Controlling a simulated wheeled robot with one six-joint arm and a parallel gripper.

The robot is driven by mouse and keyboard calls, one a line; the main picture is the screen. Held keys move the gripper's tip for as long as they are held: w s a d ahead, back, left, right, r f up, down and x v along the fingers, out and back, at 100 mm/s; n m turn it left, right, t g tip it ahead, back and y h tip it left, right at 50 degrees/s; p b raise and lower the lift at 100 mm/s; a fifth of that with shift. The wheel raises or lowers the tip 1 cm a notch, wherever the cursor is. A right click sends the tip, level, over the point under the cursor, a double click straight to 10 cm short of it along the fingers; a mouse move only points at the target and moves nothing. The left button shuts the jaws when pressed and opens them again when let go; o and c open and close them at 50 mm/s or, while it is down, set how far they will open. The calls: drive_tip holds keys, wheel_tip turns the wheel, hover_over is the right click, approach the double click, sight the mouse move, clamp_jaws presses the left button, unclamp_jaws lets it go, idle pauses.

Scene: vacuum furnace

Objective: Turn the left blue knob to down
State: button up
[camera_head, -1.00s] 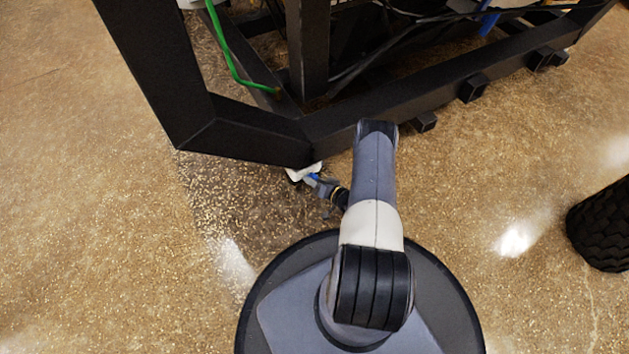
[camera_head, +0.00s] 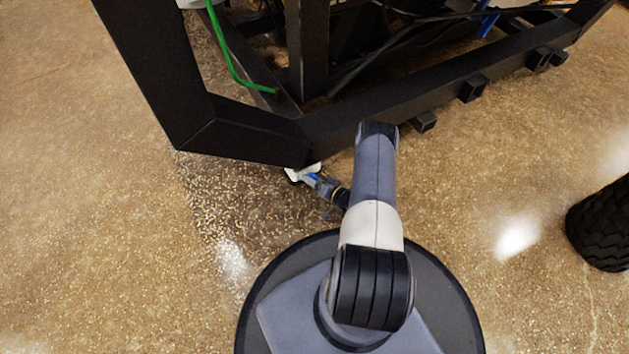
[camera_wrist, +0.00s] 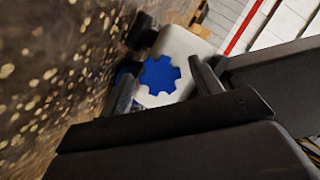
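A blue, notched knob (camera_wrist: 158,76) sits on a white housing (camera_wrist: 183,48) in the wrist view. My gripper (camera_wrist: 161,70) is open, with one finger to each side of the knob in the picture. I cannot tell whether either finger touches it. A second dark blue part (camera_wrist: 127,71) shows partly behind the left finger. In the head view, the white housing (camera_head: 298,173) peeks out under the frame corner, with a bit of blue beside my gripper (camera_head: 319,181). The knob's face is hidden there.
A black frame (camera_head: 240,130) with square stubs (camera_head: 472,87) stands over the housing, close to my arm. A green hose (camera_head: 231,62) and dark cables hang inside it. A black tyre (camera_head: 603,228) is at the right. The speckled floor (camera_head: 90,240) at the left is clear.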

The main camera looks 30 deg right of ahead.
drive_tip(key=p+v, duration=0.3)
drive_tip(key=v, duration=0.7)
drive_tip(key=shift+s+d+r+p, duration=0.1)
drive_tip(key=shift+s+d+p, duration=0.05)
drive_tip(key=shift+s+p, duration=0.2)
drive_tip(key=shift+w, duration=0.1)
drive_tip(key=b+x, duration=0.3)
drive_tip(key=x, duration=0.7)
drive_tip(key=shift+w+b, duration=0.15)
drive_tip(key=shift+b, duration=0.25)
drive_tip(key=shift+w+a, duration=0.2)
drive_tip(key=shift+s, duration=0.1)
drive_tip(key=shift+s+d, duration=0.1)
